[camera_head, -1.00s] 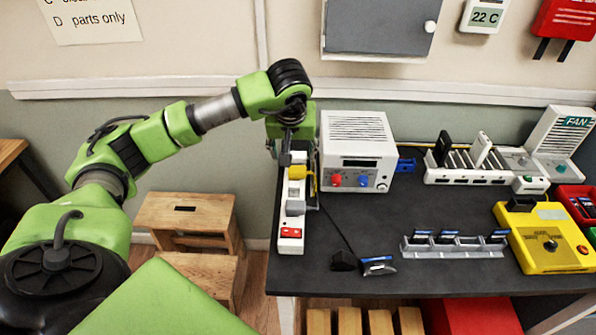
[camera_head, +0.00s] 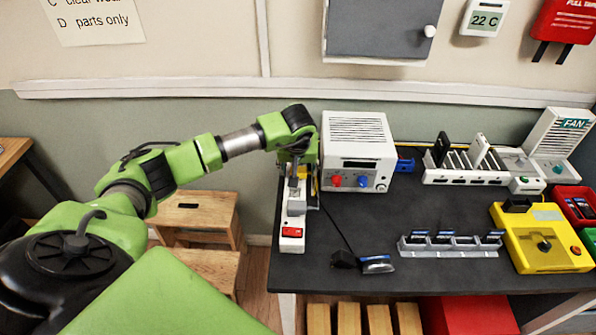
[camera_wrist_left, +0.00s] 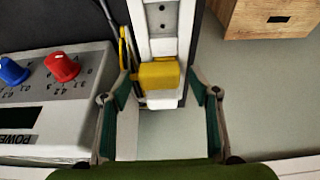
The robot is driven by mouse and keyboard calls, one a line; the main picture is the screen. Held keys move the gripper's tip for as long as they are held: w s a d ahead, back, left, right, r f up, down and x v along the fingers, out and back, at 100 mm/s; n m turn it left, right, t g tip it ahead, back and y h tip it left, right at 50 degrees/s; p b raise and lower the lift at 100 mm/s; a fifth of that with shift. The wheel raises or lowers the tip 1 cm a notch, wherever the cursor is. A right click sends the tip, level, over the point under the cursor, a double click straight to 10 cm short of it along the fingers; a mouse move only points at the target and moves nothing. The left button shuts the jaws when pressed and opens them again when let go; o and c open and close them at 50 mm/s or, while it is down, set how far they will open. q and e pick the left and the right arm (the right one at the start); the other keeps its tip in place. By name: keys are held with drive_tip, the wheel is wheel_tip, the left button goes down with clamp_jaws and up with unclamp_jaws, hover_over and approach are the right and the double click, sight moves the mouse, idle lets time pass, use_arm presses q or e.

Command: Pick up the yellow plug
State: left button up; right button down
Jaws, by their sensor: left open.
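The yellow plug (camera_wrist_left: 158,75) sits in a white power strip (camera_wrist_left: 163,22) in the left wrist view, with its yellow cord running off to the left. The strip (camera_head: 292,228) also lies along the left edge of the dark bench in the head view, where my gripper mostly hides the plug. My left gripper (camera_wrist_left: 163,82) is open, and its fingers show on either side of the plug with gaps. It also shows over the far part of the strip in the head view (camera_head: 297,178). Whether the fingers are level with the plug is unclear. My right gripper is out of view.
A white power supply (camera_head: 357,152) with red and blue knobs stands close to the right of the strip. A slotted rack (camera_head: 452,247) and a yellow tester (camera_head: 548,256) stand farther right.

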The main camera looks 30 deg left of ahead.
use_arm(q)
drive_tip(key=c, duration=1.3)
drive_tip(key=shift+r, duration=0.15)
drive_tip(key=shift+w+r+b, duration=0.15)
drive_tip(key=shift+r+b, duration=0.35)
drive_tip(key=shift+r, duration=0.05)
drive_tip(key=s+d+r+b, duration=0.1)
drive_tip(key=s+r, duration=0.3)
drive_tip(key=s+d+r+b, duration=0.2)
drive_tip(key=s+r, duration=0.1)
drive_tip(key=s, duration=0.2)
drive_tip(key=s+d+r+b, duration=0.1)
drive_tip(key=s+d+r, duration=0.1)
drive_tip(key=s+r, duration=0.2)
drive_tip(key=shift+s+d+r, duration=0.15)
drive_tip(key=shift+r, duration=0.2)
